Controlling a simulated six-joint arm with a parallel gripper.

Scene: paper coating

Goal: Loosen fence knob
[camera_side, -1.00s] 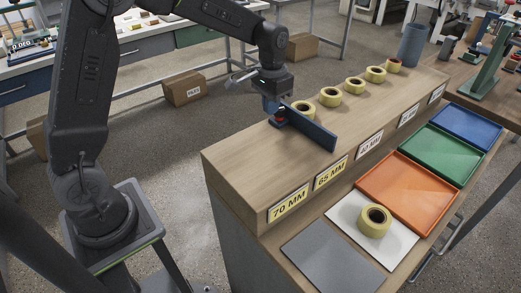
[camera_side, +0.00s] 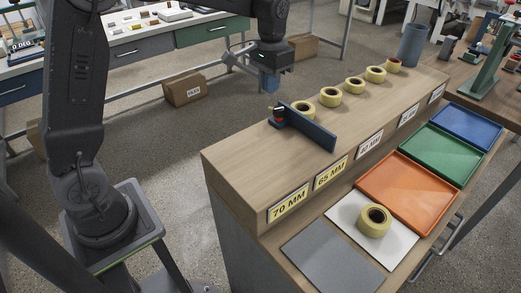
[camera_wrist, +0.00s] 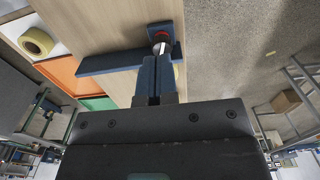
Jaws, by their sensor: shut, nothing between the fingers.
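The fence (camera_side: 308,127) is a dark blue bar lying across the wooden ledge, with a block at its back end. The fence knob (camera_side: 278,115) sits on that block, with a red part and a light top. The knob also shows in the wrist view (camera_wrist: 161,40), just beyond my fingertips. My gripper (camera_side: 270,82) is above and behind the knob, apart from it. In the wrist view my gripper's blue fingers (camera_wrist: 157,62) are together with nothing between them.
Several yellow tape rolls (camera_side: 330,97) stand along the ledge (camera_side: 235,163) beyond the fence. One roll (camera_side: 374,221) sits on a white sheet (camera_side: 345,215) below. Orange (camera_side: 410,191), green (camera_side: 440,150) and blue (camera_side: 467,126) trays line the lower shelf. The ledge's near end is clear.

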